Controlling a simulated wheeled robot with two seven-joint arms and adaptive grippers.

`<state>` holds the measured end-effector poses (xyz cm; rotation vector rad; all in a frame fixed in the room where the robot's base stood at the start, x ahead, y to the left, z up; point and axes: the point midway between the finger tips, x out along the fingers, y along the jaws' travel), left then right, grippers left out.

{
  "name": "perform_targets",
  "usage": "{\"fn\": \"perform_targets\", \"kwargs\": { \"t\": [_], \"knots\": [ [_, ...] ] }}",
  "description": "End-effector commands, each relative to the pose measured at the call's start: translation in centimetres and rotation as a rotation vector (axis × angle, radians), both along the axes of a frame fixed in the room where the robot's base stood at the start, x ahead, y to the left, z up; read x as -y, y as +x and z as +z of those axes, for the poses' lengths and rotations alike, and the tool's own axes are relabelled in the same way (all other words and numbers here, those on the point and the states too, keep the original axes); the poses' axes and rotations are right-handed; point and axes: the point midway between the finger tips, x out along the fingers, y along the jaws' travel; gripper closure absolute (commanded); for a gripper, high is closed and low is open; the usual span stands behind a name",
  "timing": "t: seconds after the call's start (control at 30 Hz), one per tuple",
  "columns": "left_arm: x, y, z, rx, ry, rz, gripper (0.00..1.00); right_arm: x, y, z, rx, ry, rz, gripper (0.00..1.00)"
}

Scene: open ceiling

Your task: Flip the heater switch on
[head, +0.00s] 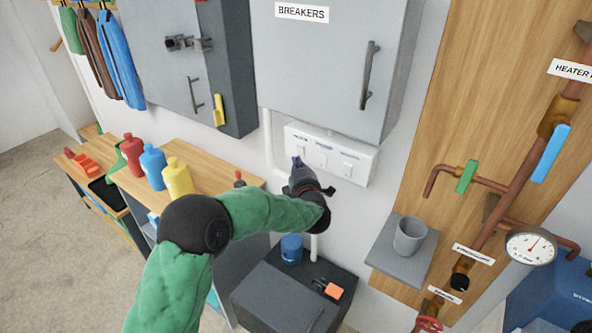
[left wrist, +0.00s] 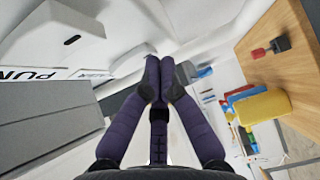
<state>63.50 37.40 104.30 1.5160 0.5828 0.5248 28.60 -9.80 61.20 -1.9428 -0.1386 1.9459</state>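A white switch panel (head: 345,160) with several small switches is on the wall below the breaker cabinet; its labels are too small to read in the head view. My left gripper (head: 297,163) is in front of the panel's left part and hides some of it. In the left wrist view, the purple fingers of my left gripper (left wrist: 160,68) come together at the tips with nothing seen between them. A white switch housing (left wrist: 60,35) with a dark slot is at upper left there, above a partly cut-off label starting "PUN". Contact with a switch cannot be told. My right gripper is not in view.
The grey breaker cabinet (head: 335,75) hangs above the panel. A wooden bench (head: 215,172) with red, blue and yellow bottles stands at left. A shelf with a grey mug (head: 409,236) and copper pipes (head: 500,220) are at right. A dark cabinet (head: 275,300) is below.

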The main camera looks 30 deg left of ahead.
Motion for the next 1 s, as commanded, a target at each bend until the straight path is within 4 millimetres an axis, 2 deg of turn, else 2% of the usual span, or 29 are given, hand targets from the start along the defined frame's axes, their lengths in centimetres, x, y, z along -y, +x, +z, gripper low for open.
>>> {"fn": "perform_targets", "kwargs": {
  "t": [0.23, 0.37, 0.8, 1.0],
  "knots": [
    [0.1, -0.1, 0.2, -0.003, 0.000, 0.000, 1.00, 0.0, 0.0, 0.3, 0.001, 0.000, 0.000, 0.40],
    [0.8, -0.9, 0.3, -0.002, -0.001, -0.001, 1.00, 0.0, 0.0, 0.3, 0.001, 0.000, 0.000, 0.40],
    [6.1, -7.0, 0.4, -0.003, 0.000, -0.003, 1.00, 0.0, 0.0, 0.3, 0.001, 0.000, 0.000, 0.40],
    [7.5, -8.7, 0.4, -0.004, 0.000, -0.001, 1.00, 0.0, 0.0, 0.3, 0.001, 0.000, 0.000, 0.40]
  ]
}}
